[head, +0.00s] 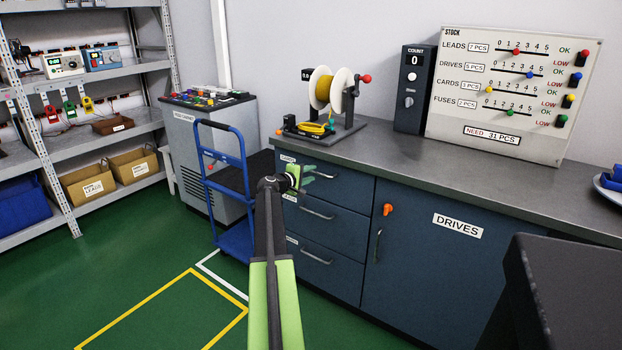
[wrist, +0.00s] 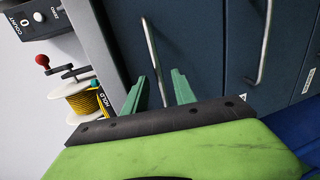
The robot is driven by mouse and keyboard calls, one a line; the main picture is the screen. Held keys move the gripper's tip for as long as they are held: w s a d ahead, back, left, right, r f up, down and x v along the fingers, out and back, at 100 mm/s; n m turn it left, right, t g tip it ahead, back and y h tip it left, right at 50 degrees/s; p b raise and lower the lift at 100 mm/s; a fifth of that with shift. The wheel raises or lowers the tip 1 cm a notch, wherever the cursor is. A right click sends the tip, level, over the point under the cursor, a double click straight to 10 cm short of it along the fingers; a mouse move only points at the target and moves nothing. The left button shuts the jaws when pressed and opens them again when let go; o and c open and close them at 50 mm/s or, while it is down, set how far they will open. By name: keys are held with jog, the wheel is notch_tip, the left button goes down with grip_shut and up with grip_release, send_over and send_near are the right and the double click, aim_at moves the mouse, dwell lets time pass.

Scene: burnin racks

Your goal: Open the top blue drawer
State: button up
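The top blue drawer (head: 347,187) is the uppermost of a stack at the left of the counter's front and looks shut. Its bar handle (head: 322,174) is partly behind my gripper (head: 307,176) in the head view. In the wrist view, turned sideways, the drawer front (wrist: 195,40) carries the metal handle (wrist: 152,52). The two green fingers of my gripper (wrist: 160,76) are apart, with the lower end of the handle between them. I cannot tell whether either finger touches it.
Two more drawers with handles (head: 316,212) lie below, and a DRIVES cabinet door (head: 420,270) is to the right. A blue trolley (head: 240,165) stands close left of the drawers. A wire spool (head: 332,90) sits on the counter (head: 420,155). Green floor lies open in front.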

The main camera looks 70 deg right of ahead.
jog(key=shift+s+d+f, duration=0.15)
jog(key=shift+s+d, duration=0.05)
jog(key=shift+d, duration=0.5)
grip_shut()
dwell(0.9)
